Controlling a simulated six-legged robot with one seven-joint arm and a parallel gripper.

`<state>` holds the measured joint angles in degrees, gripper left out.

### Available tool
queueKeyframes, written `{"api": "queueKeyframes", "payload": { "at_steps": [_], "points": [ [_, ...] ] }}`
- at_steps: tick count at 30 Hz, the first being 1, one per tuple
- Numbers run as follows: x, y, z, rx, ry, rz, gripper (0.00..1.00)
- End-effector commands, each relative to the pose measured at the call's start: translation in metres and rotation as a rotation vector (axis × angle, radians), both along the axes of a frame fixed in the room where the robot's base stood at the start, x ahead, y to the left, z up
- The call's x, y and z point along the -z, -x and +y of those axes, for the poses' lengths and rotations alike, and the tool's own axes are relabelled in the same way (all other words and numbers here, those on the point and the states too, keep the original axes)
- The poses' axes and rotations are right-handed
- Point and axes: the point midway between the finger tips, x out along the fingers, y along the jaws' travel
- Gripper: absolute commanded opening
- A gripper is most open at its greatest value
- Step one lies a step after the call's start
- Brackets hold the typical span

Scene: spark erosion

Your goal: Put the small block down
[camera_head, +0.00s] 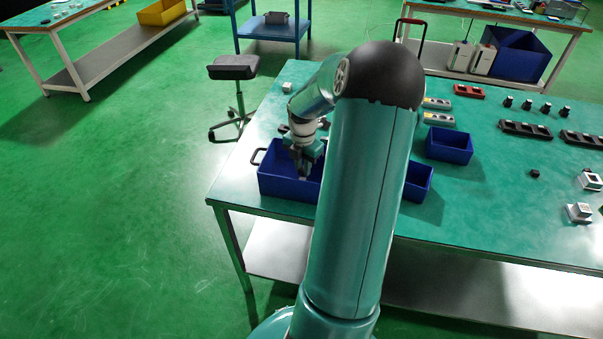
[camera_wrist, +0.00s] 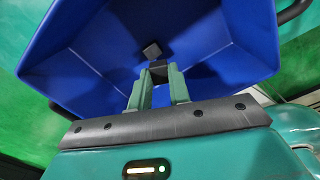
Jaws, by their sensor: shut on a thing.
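My gripper (camera_wrist: 158,82) points down into a blue bin (camera_wrist: 85,45). Its two green fingers are shut on a small dark block (camera_wrist: 158,70), at the fingertips in the wrist view. A lighter grey block-like shape (camera_wrist: 151,50) shows just beyond it against the bin floor; I cannot tell whether it is a separate block. In the head view my gripper (camera_head: 304,165) is inside the blue bin (camera_head: 280,187) at the table's near left corner. The held block is too small to make out clearly there.
The bin has dark handles (camera_head: 256,157). A second blue bin (camera_head: 449,145) and a partly hidden one (camera_head: 417,182) stand to the right on the green table (camera_head: 490,210). Black trays (camera_head: 526,130), grey blocks and small parts lie farther right. A stool (camera_head: 234,70) stands behind left.

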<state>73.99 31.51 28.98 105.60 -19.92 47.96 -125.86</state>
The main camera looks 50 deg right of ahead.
Motion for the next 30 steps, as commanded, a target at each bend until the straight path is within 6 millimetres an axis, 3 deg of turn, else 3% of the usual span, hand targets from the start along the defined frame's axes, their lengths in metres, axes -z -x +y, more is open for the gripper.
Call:
{"api": "queueKeyframes", "payload": {
  "at_steps": [9,20,21,24,30],
  "points": [
    [0.036,-0.007,-0.001,-0.001,-0.002,0.001,0.00],
    [0.040,-0.006,-0.002,0.000,0.000,0.000,0.00],
    [0.041,-0.006,-0.002,0.000,0.000,0.000,0.21],
    [0.040,-0.006,-0.002,0.000,0.000,0.000,0.40],
    [0.040,-0.006,-0.002,0.000,0.000,0.000,0.41]
  ]
}}
